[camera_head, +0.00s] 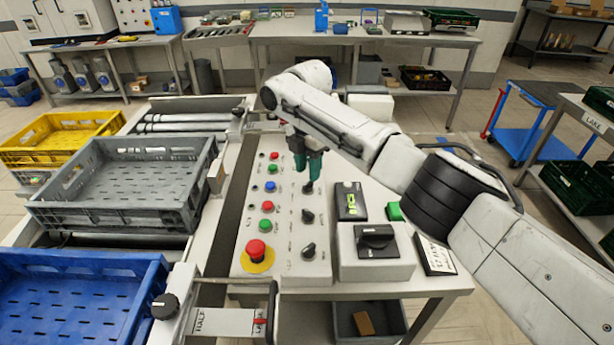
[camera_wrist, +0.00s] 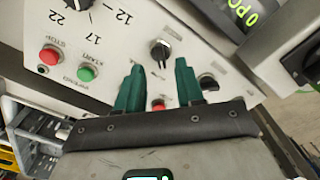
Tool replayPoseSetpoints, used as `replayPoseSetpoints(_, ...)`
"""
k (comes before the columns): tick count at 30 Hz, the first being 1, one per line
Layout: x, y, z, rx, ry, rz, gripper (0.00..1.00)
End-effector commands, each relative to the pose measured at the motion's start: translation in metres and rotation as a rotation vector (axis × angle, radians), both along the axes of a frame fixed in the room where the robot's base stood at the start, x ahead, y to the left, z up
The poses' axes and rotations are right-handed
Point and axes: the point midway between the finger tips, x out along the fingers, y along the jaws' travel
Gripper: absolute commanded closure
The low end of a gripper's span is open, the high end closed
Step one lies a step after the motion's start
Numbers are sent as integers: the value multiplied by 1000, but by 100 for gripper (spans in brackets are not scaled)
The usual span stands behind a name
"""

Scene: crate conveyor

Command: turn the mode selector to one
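My gripper (camera_head: 307,172) is above the far part of the sloped control panel (camera_head: 285,240). In the wrist view its two green fingers (camera_wrist: 158,70) are apart with nothing held between them. A black rotary knob with a pale pointer line (camera_wrist: 160,50) lies just beyond the fingertips, roughly centred on the gap; touching is not visible. On the panel there are black knobs at the middle (camera_head: 308,215) and near end (camera_head: 309,250), and one below the gripper (camera_head: 308,187). Their labels are too small to read, so I cannot tell which is the mode selector.
Coloured buttons (camera_head: 267,206) and a red emergency stop (camera_head: 256,250) line the panel's left side. A large black rotary switch (camera_head: 376,237) sits on a raised box at right. Grey (camera_head: 115,212), blue (camera_head: 150,290) and yellow (camera_head: 60,130) crates stand left.

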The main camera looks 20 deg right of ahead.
Motion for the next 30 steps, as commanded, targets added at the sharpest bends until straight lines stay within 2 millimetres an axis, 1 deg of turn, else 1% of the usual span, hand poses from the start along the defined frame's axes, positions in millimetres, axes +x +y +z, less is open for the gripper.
replayPoseSetpoints(3, -1, 0, -18, -1, 2, 0, 63)
replayPoseSetpoints(7, 0, 0, -32, 0, 2, 0, 63)
replayPoseSetpoints(12, 0, 0, -39, 0, 0, 1, 63)
replayPoseSetpoints(19, 0, 0, -39, 0, 0, 1, 63)
replayPoseSetpoints(20, 0, 0, -39, 0, 0, 1, 65)
replayPoseSetpoints(30, 0, 0, -39, 0, -1, 1, 97)
